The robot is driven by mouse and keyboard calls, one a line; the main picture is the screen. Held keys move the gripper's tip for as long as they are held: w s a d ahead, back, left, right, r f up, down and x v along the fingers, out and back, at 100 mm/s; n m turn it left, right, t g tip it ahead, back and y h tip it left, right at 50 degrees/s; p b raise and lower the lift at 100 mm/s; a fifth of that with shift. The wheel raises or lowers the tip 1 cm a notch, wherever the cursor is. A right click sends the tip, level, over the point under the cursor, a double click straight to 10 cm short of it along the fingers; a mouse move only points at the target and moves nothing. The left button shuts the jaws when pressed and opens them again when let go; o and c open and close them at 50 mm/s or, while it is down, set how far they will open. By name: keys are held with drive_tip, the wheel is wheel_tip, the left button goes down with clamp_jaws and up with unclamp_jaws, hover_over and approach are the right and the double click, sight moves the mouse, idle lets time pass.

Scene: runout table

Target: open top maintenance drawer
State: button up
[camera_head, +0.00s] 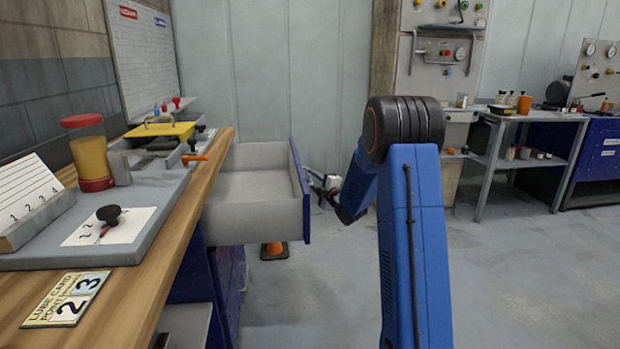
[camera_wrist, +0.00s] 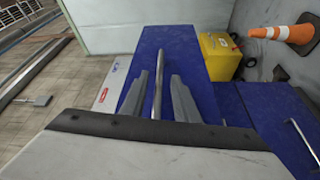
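The top maintenance drawer (camera_head: 255,222) stands well pulled out of the bench, its grey tray empty where visible. Its blue front panel (camera_head: 300,190) faces right, and the same blue front fills the middle of the wrist view (camera_wrist: 205,80). The bar handle (camera_wrist: 158,88) lies between the two fingers of my gripper (camera_wrist: 159,97). The fingers are apart, with blue panel showing between each finger and the bar. In the head view my gripper (camera_head: 325,184) is just right of the drawer front, small and partly hidden by my wrist.
The wooden bench top (camera_head: 195,215) carries a grey tray and a grease jar (camera_head: 90,155). An orange cone (camera_head: 273,250) stands on the floor beyond the drawer. A yellow case (camera_wrist: 218,55) shows in the wrist view. The floor right of the drawer is clear.

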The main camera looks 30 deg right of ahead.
drive_tip(key=s+d+f, duration=0.1)
drive_tip(key=s, duration=1.3)
drive_tip(key=shift+s, duration=0.35)
drive_tip(key=s+a+r+m+g+h, duration=0.2)
drive_tip(key=s+a+m+g, duration=0.1)
drive_tip(key=s+a+m, duration=0.3)
drive_tip(key=s+a+r+m+g+h, duration=0.2)
drive_tip(key=s+a+r+m+g, duration=0.1)
drive_tip(key=s, duration=0.4)
drive_tip(key=s+a+f+m+g+y, duration=0.1)
drive_tip(key=s+a, duration=0.3)
drive_tip(key=s, duration=0.7)
drive_tip(key=s+a+f+m+g, duration=0.2)
drive_tip(key=s+a+m+g, duration=0.2)
drive_tip(key=s, duration=0.7)
drive_tip(key=s+a+f+m+g+y, duration=0.1)
drive_tip(key=s+a, duration=0.4)
drive_tip(key=s, duration=0.6)
drive_tip(key=shift+f+m+g+y, duration=0.25)
drive_tip(key=shift+m+g+y, duration=0.05)
drive_tip(key=shift+m+g, duration=0.65)
